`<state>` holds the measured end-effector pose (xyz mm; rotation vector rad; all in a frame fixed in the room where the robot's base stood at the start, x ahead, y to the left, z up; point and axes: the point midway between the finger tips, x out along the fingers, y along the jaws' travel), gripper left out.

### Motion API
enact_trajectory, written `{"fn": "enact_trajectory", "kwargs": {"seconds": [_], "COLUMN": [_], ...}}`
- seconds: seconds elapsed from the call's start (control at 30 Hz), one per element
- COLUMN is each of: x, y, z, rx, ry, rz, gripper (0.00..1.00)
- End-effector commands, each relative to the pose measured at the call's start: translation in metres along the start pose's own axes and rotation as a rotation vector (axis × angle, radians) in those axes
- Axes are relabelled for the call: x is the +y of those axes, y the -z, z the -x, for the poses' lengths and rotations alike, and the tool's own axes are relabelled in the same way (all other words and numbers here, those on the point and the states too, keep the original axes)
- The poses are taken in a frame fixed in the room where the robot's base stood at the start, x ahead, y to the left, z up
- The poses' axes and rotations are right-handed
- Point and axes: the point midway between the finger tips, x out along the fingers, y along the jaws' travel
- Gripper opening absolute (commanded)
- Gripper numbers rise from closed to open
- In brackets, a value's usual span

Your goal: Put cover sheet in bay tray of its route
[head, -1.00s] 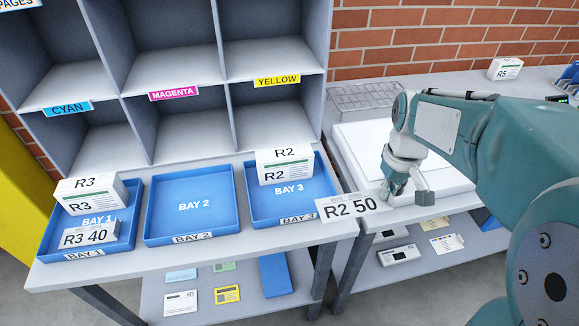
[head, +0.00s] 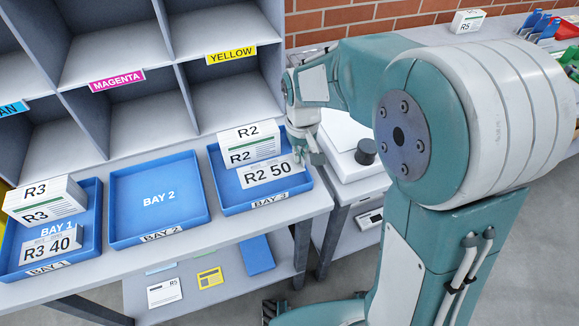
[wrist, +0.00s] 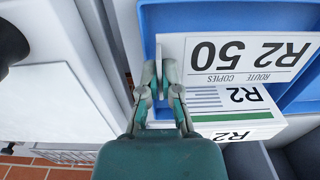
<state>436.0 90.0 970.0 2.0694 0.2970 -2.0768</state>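The R2 50 cover sheet (head: 268,172) is a white card with black print. My gripper (head: 311,150) is shut on its right edge in the head view. In the wrist view the fingers (wrist: 160,88) pinch the edge of the sheet (wrist: 240,58). The sheet is over the blue Bay 3 tray (head: 235,206), in front of the R2 stack (head: 248,145). I cannot tell whether it touches the tray or stack. The Bay 1 tray (head: 92,205) holds an R3 stack (head: 45,200) and the R3 40 sheet (head: 52,245). The Bay 2 tray (head: 158,198) is empty.
A grey shelf (head: 130,125) with colour labels stands behind the trays. A white flat-topped device (head: 345,135) with a dark knob (head: 366,152) is right of Bay 3. An R5 stack (head: 468,21) lies at the far right. Cards lie on the lower shelf (head: 190,268).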

Motion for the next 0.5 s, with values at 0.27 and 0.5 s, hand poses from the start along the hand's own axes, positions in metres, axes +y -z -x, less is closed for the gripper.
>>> {"fn": "enact_trajectory", "kwargs": {"seconds": [0.27, 0.5], "x": [-0.016, -0.02], "y": [0.011, 0.015], "z": [-0.023, -0.056], "rx": [-0.001, -0.002], "ry": [0.0, 0.0], "rz": [0.001, -0.001], "gripper": [0.0, 0.0]}}
